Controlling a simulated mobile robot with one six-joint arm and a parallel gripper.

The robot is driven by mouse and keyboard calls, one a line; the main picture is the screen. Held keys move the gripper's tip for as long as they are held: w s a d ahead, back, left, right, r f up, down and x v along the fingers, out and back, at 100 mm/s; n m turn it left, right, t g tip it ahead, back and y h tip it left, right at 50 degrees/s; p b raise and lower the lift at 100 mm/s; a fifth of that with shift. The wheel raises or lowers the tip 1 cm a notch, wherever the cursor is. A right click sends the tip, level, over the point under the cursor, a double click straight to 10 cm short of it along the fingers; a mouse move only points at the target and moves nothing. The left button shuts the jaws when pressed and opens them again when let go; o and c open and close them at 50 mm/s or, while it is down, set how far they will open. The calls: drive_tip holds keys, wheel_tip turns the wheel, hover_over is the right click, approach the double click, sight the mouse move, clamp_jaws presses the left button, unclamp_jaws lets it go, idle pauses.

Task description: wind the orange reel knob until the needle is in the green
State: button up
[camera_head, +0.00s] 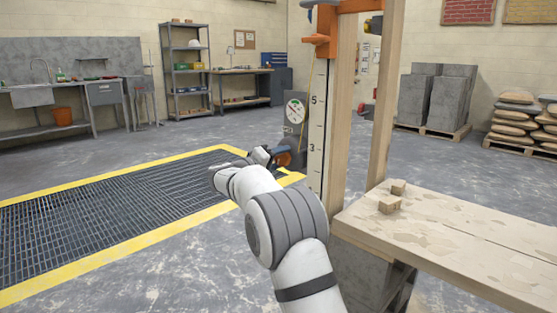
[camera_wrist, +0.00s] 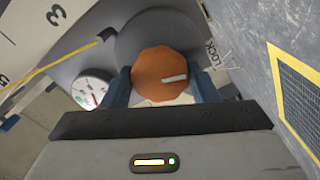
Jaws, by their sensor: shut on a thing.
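The orange reel knob (camera_wrist: 155,74) is a many-sided disc with a white mark, on a round grey reel housing (camera_wrist: 140,35). My gripper (camera_wrist: 161,82) has its blue fingers on both sides of the knob and is shut on it. The white dial (camera_wrist: 90,88) shows at the left in the wrist view, with green and red at its edge. I cannot tell where its needle points. In the head view the dial (camera_head: 295,111) stands above the knob (camera_head: 284,158), which is partly hidden by my gripper (camera_head: 265,157).
"LOCK" lettering (camera_wrist: 210,53) is beside the knob. A numbered scale board (camera_head: 317,120) and wooden post (camera_head: 340,110) rise close to the right of my arm. A wooden bench (camera_head: 460,235) with small blocks stands at the right. A yellow-edged floor grate (camera_head: 110,215) lies left.

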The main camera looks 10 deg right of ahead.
drive_tip(key=shift+d+f, duration=0.1)
idle(0.4)
drive_tip(key=o, duration=1)
drive_tip(key=p+v, duration=0.2)
drive_tip(key=v, duration=0.6)
drive_tip(key=shift+w, duration=0.1)
